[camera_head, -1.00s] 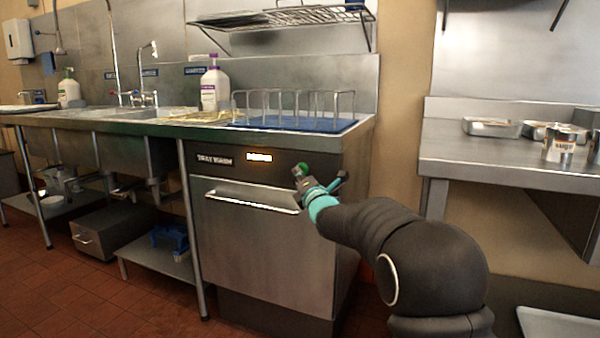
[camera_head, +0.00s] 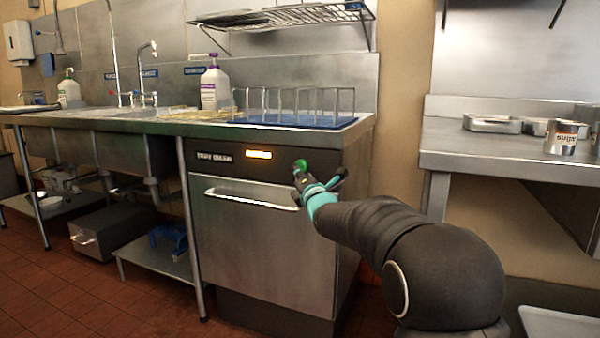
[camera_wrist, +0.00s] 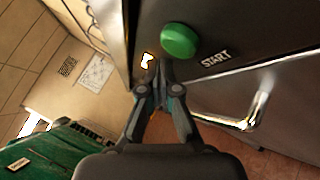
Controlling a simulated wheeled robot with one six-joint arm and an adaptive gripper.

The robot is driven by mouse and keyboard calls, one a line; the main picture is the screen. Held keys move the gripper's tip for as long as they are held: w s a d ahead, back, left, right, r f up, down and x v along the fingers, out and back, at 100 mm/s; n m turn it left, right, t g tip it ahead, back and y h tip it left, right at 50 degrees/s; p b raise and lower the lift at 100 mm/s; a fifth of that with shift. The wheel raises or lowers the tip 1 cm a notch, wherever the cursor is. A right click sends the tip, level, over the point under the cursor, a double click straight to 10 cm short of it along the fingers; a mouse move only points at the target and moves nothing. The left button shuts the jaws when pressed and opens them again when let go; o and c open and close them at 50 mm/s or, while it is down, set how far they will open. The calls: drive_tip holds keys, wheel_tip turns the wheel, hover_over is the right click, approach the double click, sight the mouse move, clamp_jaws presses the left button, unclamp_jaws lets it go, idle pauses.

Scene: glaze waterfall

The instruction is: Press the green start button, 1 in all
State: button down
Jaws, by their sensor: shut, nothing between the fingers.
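The green start button (camera_head: 300,165) sits at the right end of the dishwasher's dark control panel. In the wrist view the round green button (camera_wrist: 179,41) stands out from the panel, with the word START beside it. My gripper (camera_head: 299,178) is shut and empty, just below the button in the head view. In the wrist view the fingertips of my gripper (camera_wrist: 158,92) lie a short way from the button in the picture. I cannot tell whether they touch the panel.
The dishwasher (camera_head: 255,240) has a bar handle (camera_head: 250,199) below the panel. A lit orange display (camera_head: 258,155) is left of the button. A blue rack (camera_head: 300,121) stands on the counter above. A steel table (camera_head: 480,155) is at the right.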

drive_tip(key=shift+s+a+b, duration=0.3)
drive_tip(key=shift+s+b, duration=0.05)
drive_tip(key=shift+s, duration=0.45)
drive_tip(key=shift+s+a+b, duration=0.3)
drive_tip(key=shift+s+b, duration=0.05)
drive_tip(key=shift+s, duration=0.45)
drive_tip(key=shift+s+a+b, duration=0.3)
drive_tip(key=shift+s+b, duration=0.05)
drive_tip(key=shift+s, duration=0.45)
